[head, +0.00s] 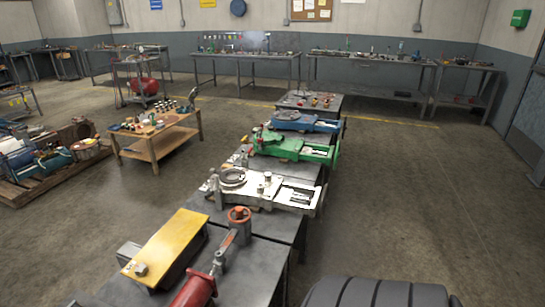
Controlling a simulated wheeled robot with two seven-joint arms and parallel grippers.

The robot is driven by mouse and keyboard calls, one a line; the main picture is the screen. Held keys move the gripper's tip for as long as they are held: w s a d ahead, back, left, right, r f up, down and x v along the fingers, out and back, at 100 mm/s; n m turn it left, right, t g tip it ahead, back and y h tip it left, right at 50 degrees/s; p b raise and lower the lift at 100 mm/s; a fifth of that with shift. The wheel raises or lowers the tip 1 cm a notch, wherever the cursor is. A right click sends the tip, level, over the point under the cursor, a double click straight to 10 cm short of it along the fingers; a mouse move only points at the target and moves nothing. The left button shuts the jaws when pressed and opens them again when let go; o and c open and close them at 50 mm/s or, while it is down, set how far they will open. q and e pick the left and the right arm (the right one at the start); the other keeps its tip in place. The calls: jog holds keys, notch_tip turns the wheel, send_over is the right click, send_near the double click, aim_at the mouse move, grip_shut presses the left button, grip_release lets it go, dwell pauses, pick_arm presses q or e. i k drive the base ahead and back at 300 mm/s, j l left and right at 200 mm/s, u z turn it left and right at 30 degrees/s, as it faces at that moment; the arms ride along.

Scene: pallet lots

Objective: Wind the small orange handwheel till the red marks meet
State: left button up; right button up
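The small orange handwheel (239,214) stands at the near end of the row of dark tables, right of a yellow block. It seems to sit on top of a short post. The red marks on it are too small to make out. A red cylinder (194,291) with a grey and red rod lies in front of it, cut by the bottom edge. Neither of my grippers is in view.
The yellow block (167,246) lies on the near dark table (262,258). A white machine (266,189), a green one (292,147) and a blue one (303,121) stand behind. A dark ribbed shape (380,293) fills the bottom right. Floor (420,210) is clear at right.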

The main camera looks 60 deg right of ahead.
aim_at(240, 213)
jog(key=z, duration=1.85)
jog(key=l+u, duration=0.1)
jog(key=l, duration=0.4)
